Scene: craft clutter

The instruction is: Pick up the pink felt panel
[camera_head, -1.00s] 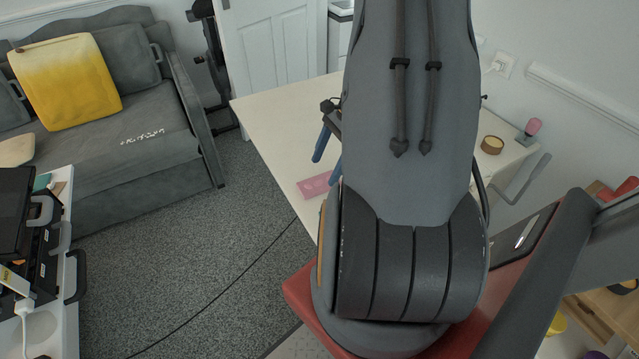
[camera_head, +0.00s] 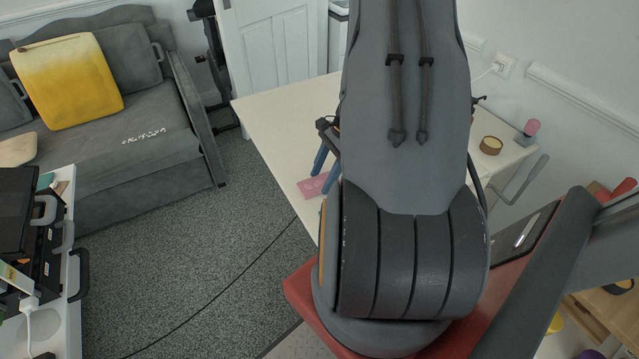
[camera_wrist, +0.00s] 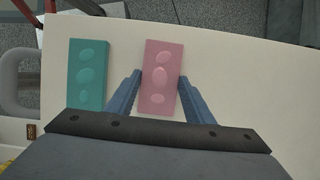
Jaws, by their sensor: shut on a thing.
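The pink felt panel (camera_wrist: 160,78) is a flat rectangle with several raised ovals. In the wrist view it lies between the two blue fingers of my gripper (camera_wrist: 162,77), which is shut on it, though a thin gap seems to show beside the right finger. In the head view the panel (camera_head: 311,188) is near the left front edge of the cream table (camera_head: 275,120), partly hidden by my arm. The blue fingers of my gripper (camera_head: 325,170) reach down to it. I cannot tell whether it is clear of the tabletop.
A teal panel (camera_wrist: 88,75) with similar ovals lies left of the pink one on the table. A round tan container (camera_head: 491,145) and a pink-topped object (camera_head: 531,129) stand at the right end. A grey sofa (camera_head: 130,165) is at left, beyond open carpet.

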